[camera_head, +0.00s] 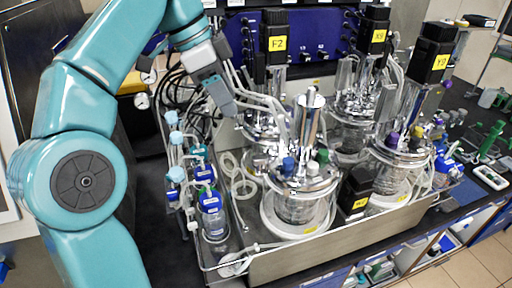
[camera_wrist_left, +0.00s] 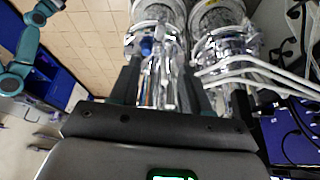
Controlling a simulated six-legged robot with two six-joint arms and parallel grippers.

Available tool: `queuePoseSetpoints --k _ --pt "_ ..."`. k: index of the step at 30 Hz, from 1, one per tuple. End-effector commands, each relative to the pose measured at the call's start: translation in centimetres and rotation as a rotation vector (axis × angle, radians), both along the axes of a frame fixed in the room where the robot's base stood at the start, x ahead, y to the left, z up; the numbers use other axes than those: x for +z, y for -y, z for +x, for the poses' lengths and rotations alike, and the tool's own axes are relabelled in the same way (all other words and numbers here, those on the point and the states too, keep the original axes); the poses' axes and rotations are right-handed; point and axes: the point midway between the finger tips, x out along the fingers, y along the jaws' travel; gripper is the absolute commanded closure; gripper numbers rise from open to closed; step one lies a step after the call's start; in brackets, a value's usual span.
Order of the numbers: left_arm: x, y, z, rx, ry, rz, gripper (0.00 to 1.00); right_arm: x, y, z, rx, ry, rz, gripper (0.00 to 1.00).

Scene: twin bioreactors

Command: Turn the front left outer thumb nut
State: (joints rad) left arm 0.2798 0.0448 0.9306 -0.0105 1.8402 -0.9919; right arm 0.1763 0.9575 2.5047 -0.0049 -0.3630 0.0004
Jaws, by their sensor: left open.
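The front left bioreactor (camera_head: 298,205) is a glass vessel with a shiny metal lid, a tall steel cylinder and blue and green caps. The front left outer thumb nut is too small to make out among the lid fittings. My left gripper (camera_head: 230,108) points down, behind and left of this lid, apart from it. In the left wrist view my left gripper (camera_wrist_left: 166,88) is open, with shiny vessel fittings visible beyond and between its fingers. What looks like my right arm (camera_wrist_left: 25,55) shows at the left of that view; its jaws are not clear.
Blue-labelled bottles (camera_head: 212,212) and tubing stand left of the vessel. Thin tubes run close to the left gripper. The metal tray edge (camera_head: 330,248) borders the front.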

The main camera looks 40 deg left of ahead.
Motion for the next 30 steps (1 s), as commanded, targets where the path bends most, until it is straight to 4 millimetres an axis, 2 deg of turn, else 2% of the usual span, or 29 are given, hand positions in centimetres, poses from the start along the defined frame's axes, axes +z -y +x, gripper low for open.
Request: queuePoseSetpoints --k 5,12,18,24,30 --pt "-3.0 0.9 0.7 -0.001 -0.003 -0.001 0.53 -0.2 0.0 0.0 0.000 0.000 0.000 0.06" --pt "-8.3 2.2 2.5 -0.001 -0.004 0.000 0.53 -0.5 0.0 0.0 0.000 0.000 0.000 0.06" --pt "-11.8 3.0 3.8 -0.001 -0.003 -0.001 0.53 -0.5 0.0 0.0 0.000 0.000 0.000 0.06" --pt "-13.6 3.3 4.6 0.001 -0.002 0.000 0.53 -0.4 0.0 0.0 0.001 0.000 0.000 0.06" --pt "-13.9 3.4 4.7 0.001 0.000 0.000 0.53 -0.4 0.0 0.0 0.000 0.000 0.000 0.06"
